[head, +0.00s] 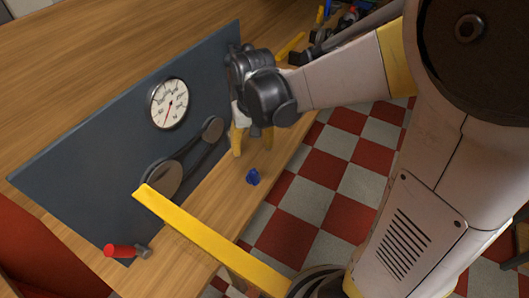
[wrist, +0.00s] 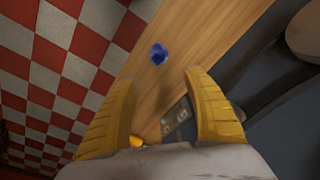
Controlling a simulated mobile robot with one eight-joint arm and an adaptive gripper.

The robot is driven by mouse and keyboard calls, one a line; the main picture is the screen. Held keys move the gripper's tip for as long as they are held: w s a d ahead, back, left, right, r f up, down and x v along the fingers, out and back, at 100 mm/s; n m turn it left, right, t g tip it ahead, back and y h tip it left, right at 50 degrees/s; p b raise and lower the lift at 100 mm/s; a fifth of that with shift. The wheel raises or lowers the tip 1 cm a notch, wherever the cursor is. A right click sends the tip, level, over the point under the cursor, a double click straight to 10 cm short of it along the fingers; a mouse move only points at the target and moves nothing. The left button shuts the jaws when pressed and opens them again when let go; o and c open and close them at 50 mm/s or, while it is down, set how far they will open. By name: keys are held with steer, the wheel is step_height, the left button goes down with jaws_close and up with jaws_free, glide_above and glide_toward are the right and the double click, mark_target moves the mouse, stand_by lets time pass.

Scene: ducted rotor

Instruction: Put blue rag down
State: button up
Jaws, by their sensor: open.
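The blue rag (head: 252,176) is a small crumpled bundle lying on the wooden bench top, close to the edge on the checkered floor side. My gripper (head: 252,145) has two yellow fingers, spread apart and empty, above the bench and a little behind the rag. In the wrist view the rag (wrist: 158,54) lies beyond the fingertips, in line with the gap between them (wrist: 161,82). It appears apart from both fingers.
A dark upright panel (head: 90,140) with a round gauge (head: 167,102) and a belt on pulleys (head: 187,158) stands beside the gripper. A yellow bar (head: 205,238) crosses the front of the bench. A red-handled hammer (head: 120,250) lies front left. Bare wood surrounds the rag.

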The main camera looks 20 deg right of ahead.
steer(key=s+r+n+t, duration=0.1)
steer(key=s+r+t, duration=0.5)
steer(key=s+r, duration=0.3)
steer(key=shift+s+r+n, duration=0.25)
steer(key=shift+s+n, duration=0.05)
steer(key=shift+s, duration=1)
steer(key=shift+d, duration=0.1)
